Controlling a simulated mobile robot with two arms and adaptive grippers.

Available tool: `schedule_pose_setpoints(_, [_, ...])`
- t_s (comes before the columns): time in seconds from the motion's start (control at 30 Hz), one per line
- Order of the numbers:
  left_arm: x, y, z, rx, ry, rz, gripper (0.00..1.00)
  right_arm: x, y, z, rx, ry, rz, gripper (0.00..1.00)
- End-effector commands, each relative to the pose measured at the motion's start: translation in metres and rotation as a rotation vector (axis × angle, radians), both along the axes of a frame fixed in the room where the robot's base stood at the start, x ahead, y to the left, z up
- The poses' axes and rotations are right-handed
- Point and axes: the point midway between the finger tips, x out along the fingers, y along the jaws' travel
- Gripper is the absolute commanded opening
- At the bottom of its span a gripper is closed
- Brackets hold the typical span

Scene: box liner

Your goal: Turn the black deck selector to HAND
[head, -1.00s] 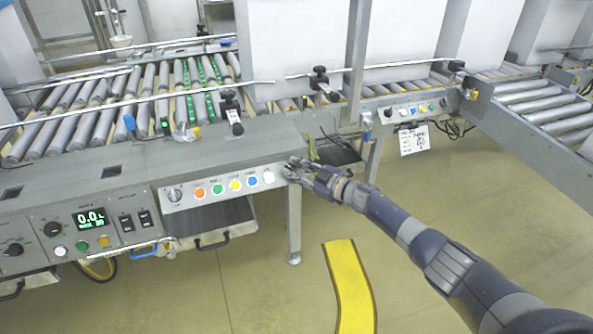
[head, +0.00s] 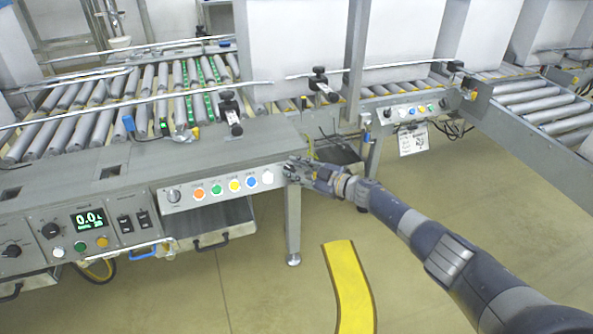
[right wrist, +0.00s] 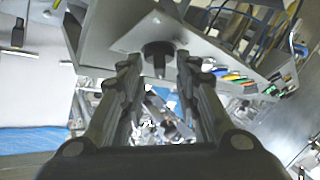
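In the right wrist view a black knob (right wrist: 158,56) sticks out of a grey metal plate, framed between the two fingers of my right gripper (right wrist: 158,75). The fingers are apart, with a gap on each side of the knob. In the head view my right gripper (head: 296,170) is at the right end of the button panel (head: 215,195), and it hides the knob there. I cannot read any HAND mark or tell the knob's setting. My left gripper is not in view.
The panel carries a selector (head: 173,195) and several coloured buttons. A table leg (head: 293,225) is below my gripper. Roller conveyors (head: 95,120) lie behind; the floor in front is open.

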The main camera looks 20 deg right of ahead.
Motion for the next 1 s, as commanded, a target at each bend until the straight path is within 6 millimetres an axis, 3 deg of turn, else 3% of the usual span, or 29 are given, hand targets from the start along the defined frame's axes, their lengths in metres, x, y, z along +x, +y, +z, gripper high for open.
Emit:
schedule_pose_setpoints(0.37, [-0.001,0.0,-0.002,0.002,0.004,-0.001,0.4,-0.013,-0.011,0.001,-0.001,0.001,-0.002,0.3])
schedule_pose_setpoints(1.0, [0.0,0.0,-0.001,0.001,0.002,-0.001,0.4,-0.089,-0.063,0.015,-0.002,0.003,-0.001,0.3])
